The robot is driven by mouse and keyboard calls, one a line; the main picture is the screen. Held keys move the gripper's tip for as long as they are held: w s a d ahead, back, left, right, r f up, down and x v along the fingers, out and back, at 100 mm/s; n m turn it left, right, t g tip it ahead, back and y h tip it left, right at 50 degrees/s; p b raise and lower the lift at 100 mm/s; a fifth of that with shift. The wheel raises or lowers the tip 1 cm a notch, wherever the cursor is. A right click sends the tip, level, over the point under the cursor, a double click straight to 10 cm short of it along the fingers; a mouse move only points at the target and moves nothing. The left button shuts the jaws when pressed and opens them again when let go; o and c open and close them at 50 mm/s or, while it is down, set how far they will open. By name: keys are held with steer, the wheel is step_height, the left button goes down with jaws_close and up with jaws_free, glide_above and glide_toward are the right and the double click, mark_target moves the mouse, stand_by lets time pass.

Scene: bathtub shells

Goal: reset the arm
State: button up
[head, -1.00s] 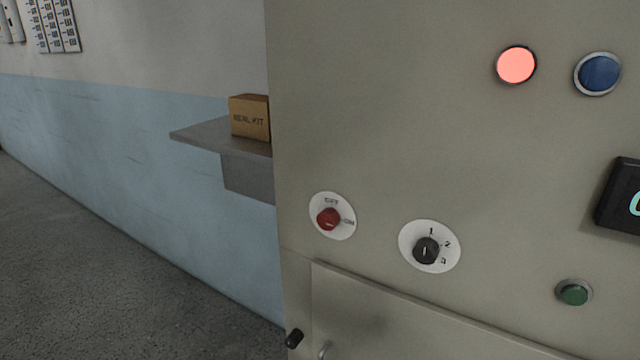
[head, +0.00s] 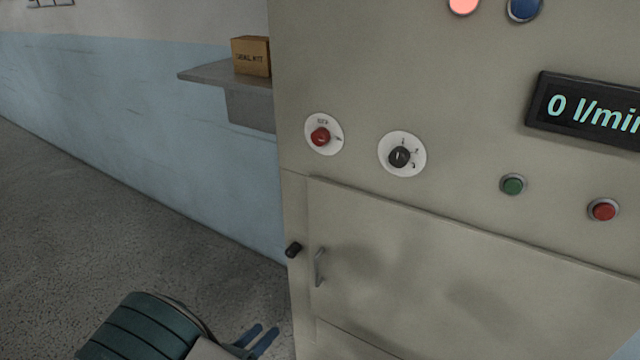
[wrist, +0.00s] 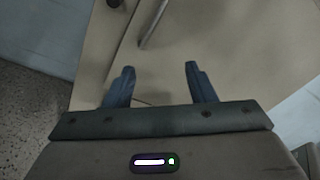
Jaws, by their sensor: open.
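My gripper (head: 262,341) shows at the bottom of the head view, in front of the lower left part of the machine cabinet (head: 420,240). Its two blue-grey fingers are apart with nothing between them. In the wrist view my gripper (wrist: 159,88) is open and empty, with the cabinet's pale front beyond the fingers. The door handle (wrist: 157,22) lies past the fingertips, apart from them. My arm shows as a dark green ribbed link at the lower left of the head view.
The cabinet carries a red switch (head: 320,136), a black dial (head: 399,156), a green button (head: 513,184), a red button (head: 603,209) and a display (head: 590,112) reading 0 l/min. A box (head: 251,56) sits on a wall shelf (head: 215,74). Floor (head: 100,220) is clear at left.

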steer(key=d+r+m+g, duration=0.5)
steer(key=d+m+g, duration=0.2)
steer(key=d+m, duration=0.25)
steer(key=d+r+m+g, duration=0.6)
steer(key=d+m, duration=0.2)
steer(key=d, duration=0.2)
steer(key=s+d+r+m+t+y, duration=0.1)
steer(key=s+d+r+m+y, duration=0.7)
steer(key=m, duration=1)
steer(key=shift+s+d+r+t+y+p, duration=0.3)
steer(key=shift+r+t+y, duration=0.1)
steer(key=shift+r+y, duration=0.6)
steer(key=shift+o, duration=0.4)
steer(key=shift+f+m, duration=0.15)
steer(key=shift+m, duration=0.1)
